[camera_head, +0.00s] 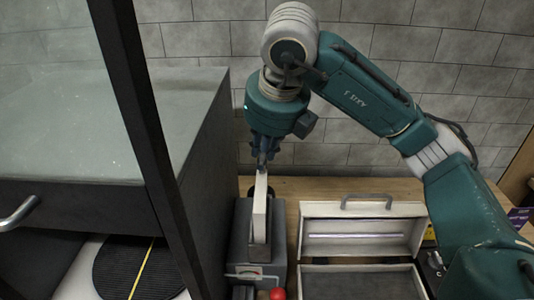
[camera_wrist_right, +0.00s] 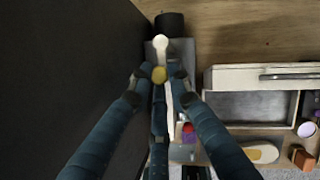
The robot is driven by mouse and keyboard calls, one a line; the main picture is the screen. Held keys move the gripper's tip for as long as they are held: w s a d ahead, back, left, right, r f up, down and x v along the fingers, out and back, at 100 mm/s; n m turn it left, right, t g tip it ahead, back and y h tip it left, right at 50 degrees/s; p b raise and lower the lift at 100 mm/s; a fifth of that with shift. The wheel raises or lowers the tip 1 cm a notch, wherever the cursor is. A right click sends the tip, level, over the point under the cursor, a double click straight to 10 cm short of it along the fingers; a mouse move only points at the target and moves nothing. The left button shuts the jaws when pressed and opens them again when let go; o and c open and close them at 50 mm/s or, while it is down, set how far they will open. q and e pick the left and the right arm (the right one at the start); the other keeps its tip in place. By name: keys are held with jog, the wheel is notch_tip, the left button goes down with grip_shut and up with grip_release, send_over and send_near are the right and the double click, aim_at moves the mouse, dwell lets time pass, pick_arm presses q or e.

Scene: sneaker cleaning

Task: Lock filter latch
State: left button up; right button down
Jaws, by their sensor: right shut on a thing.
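A grey box-shaped machine (camera_head: 240,240) stands on the wooden bench beside the dark cabinet. A pale, narrow upright piece (camera_head: 259,212) rises from its top; I cannot tell whether this is the filter latch or the filter. My right gripper (camera_head: 262,167) points down and is shut at the top of this piece. The fingers hide part of the machine. My left gripper is in neither view.
The dark cabinet (camera_head: 205,150) stands close on the left of the machine. An open pale case (camera_head: 357,246) with a handle stands close on the right. A red knob (camera_head: 277,293) is at the machine's front. A grey block wall (camera_head: 350,150) is behind.

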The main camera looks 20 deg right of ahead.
jog(key=shift+w+r, duration=0.2)
jog(key=shift+r, duration=0.1)
jog(key=c, duration=1.7)
grip_release()
jog(key=shift+o, duration=0.4)
jog(key=shift+a+f, duration=0.1)
jog(key=v, duration=1.2)
jog(key=shift+s, duration=0.15)
